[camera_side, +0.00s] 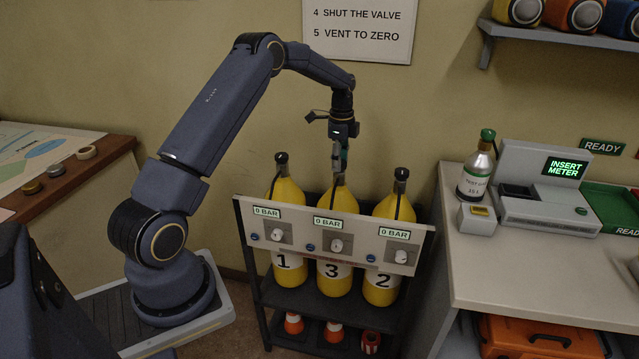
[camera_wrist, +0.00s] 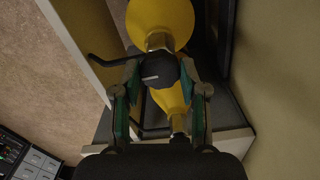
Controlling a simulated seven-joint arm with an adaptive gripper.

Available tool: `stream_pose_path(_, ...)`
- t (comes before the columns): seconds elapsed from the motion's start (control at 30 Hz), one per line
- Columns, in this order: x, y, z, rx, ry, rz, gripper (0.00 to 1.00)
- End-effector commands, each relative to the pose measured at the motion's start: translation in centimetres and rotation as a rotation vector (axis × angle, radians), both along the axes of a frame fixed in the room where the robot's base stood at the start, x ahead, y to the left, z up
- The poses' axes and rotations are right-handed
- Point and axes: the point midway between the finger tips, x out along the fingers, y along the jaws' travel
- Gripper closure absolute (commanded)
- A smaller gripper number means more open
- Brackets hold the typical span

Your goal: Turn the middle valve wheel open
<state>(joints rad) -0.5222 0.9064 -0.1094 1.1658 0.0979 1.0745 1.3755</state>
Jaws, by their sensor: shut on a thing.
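Three yellow cylinders stand in a dark rack. The middle cylinder (camera_side: 334,278) carries the number 3, and its gauge reads 0 BAR. My gripper (camera_side: 339,163) points down over its top in the side view, where the fingers hide most of the valve. In the wrist view the black middle valve wheel (camera_wrist: 160,70) sits between the two fingertips (camera_wrist: 160,74) of my gripper, with a short pale mark on it. The fingers are shut on the wheel from both sides.
The left cylinder (camera_side: 287,192) and right cylinder (camera_side: 395,207) stand close on either side, each reading 0 BAR. A panel (camera_side: 309,246) with knobs crosses the front. A counter (camera_side: 543,272) at right holds a small bottle (camera_side: 475,172) and a meter station (camera_side: 548,190).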

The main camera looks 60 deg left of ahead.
Motion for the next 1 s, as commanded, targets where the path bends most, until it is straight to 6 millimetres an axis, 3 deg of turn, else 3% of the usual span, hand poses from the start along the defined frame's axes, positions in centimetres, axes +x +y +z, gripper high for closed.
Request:
stream_pose_path(0.37, 0.01, 0.00, 0.07, 0.001, -0.001, 0.194, 0.92)
stream_pose_path(1.0, 0.02, 0.03, 0.10, 0.001, -0.002, 0.797, 0.92)
